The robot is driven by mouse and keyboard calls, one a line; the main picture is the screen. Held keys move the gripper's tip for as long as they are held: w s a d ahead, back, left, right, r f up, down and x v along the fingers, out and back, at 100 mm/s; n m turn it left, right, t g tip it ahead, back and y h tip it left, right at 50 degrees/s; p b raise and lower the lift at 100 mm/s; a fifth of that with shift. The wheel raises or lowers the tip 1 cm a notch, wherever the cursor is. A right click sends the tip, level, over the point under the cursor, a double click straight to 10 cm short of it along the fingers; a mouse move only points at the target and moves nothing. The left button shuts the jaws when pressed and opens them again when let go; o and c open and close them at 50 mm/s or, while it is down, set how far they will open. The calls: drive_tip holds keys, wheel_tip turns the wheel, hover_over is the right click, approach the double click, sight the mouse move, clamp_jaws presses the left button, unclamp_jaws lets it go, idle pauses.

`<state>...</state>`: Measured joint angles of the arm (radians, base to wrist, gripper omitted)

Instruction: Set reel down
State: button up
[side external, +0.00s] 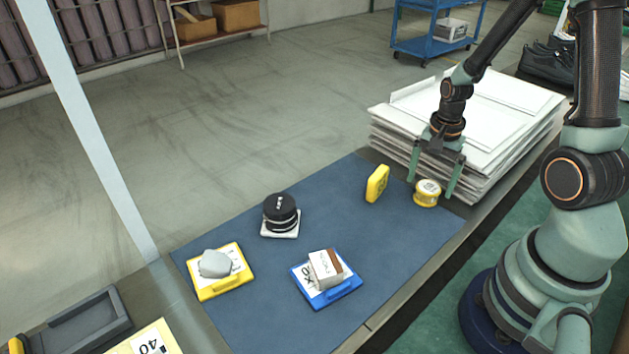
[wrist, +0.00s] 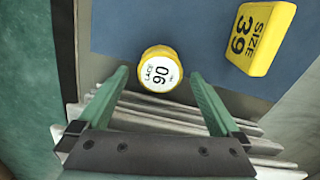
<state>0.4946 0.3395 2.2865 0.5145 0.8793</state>
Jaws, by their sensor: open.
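The reel (side external: 427,193) is a short yellow drum with a white top label. It stands upright at the far right edge of the blue mat, and in the wrist view the reel (wrist: 160,74) reads "LACE 90". My gripper (side external: 431,187) is open, with its green fingers pointing down on either side of the reel. In the wrist view, the open gripper (wrist: 160,73) shows a gap between each fingertip and the reel. Whether the reel's underside lies fully on the mat or partly on the bare table is hard to tell.
A yellow "SIZE 39" block (side external: 377,184) stands just left of the reel. A stack of white sheets (side external: 480,120) is close behind my gripper. A black round stack (side external: 281,212), a yellow tray (side external: 205,292) and a blue tray (side external: 340,292) occupy the mat (side external: 400,245), whose right front is clear.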

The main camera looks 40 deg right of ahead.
sight(429, 187)
wheel_tip(429, 187, up, 10)
drive_tip(key=f, duration=0.1)
drive_tip(key=a+r+n+t, duration=0.5)
drive_tip(key=a+r+n, duration=0.7)
drive_tip(key=a+n, duration=0.3)
drive_tip(key=shift+w+r+n+t, duration=0.25)
drive_tip(key=shift+r+n+t, duration=0.05)
drive_tip(key=shift+n, duration=0.1)
idle(0.5)
